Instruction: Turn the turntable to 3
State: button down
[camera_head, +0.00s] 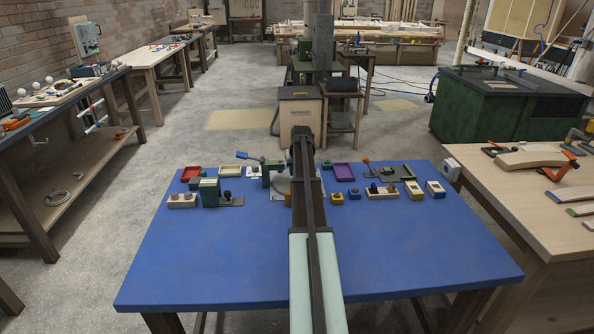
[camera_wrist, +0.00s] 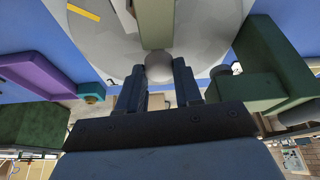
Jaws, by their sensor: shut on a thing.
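The turntable is a grey disc (camera_wrist: 205,35) filling the top of the wrist view, with a pale green bar (camera_wrist: 155,22) across it and a round grey knob (camera_wrist: 158,67) at the bar's end. A yellow mark (camera_wrist: 83,12) lies on the disc; I cannot read any number. My gripper (camera_wrist: 158,76) has its two dark fingers closed on either side of the knob. In the head view the turntable (camera_head: 281,187) is mostly hidden behind my arm, and the fingertips are hidden too.
On the blue table (camera_head: 230,255), a purple tray (camera_head: 344,171) and small blocks stand to the right of my arm. A green block (camera_head: 209,191) and a red tray (camera_head: 190,174) stand to the left. In the wrist view a dark green block (camera_wrist: 272,65) is close beside the disc. The table's front is clear.

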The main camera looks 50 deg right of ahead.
jog(key=shift+w+a+m+g+h, duration=0.1)
jog(key=shift+m+g+h, duration=0.2)
jog(key=shift+m, duration=0.75)
jog(key=shift+m+g+h, duration=0.2)
jog(key=shift+m+g, duration=0.2)
jog(key=shift+m, duration=1.25)
jog(key=c, duration=0.8)
grip_release()
jog(key=shift+o, duration=0.2)
